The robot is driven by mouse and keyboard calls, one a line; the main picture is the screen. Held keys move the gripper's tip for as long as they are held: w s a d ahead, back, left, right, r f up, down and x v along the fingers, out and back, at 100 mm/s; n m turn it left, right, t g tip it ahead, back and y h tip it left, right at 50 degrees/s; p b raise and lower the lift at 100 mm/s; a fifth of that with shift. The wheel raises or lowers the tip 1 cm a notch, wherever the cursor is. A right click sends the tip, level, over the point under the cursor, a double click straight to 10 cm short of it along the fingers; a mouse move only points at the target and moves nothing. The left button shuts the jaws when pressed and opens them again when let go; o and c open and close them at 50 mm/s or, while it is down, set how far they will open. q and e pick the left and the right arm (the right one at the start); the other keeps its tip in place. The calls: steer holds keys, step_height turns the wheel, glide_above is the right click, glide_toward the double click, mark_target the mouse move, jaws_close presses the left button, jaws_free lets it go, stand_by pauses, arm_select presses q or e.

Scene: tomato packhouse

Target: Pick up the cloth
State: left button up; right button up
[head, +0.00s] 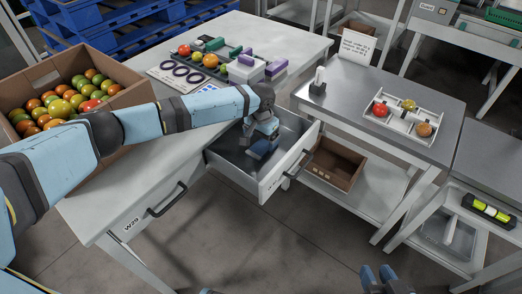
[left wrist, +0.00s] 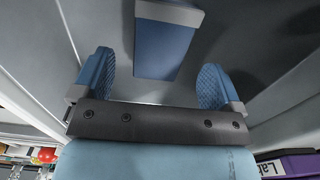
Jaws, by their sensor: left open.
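The drawer (head: 284,177) of the white workbench is pulled out, and my left gripper (head: 262,128) points down into it. In the left wrist view my left gripper (left wrist: 158,88) is open, with its two blue pads wide apart and nothing between them. A flat blue rectangle with a light grey band, seemingly the folded cloth (left wrist: 165,45), lies on the drawer floor just beyond the fingertips.
A cardboard box of tomatoes (head: 140,88) stands on the bench at left. Sorting items and a purple-topped box (head: 276,68) lie at its back. A side table (head: 375,92) holds a white tray (head: 418,136), right of the drawer. The drawer walls surround my left gripper.

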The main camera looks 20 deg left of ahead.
mark_target(261, 146)
arm_select(q)
step_height(261, 146, down, 3)
steer(key=shift+f+b, duration=0.15)
steer(key=shift+b, duration=0.2)
arm_select(e)
steer(key=r, duration=0.1)
steer(key=w+a+r+t, duration=0.1)
steer(key=shift+w+a+r+y, duration=0.1)
steer(key=shift+w+r+y, duration=0.05)
steer(key=shift+r+y, duration=0.2)
arm_select(q)
steer(key=c, duration=1)
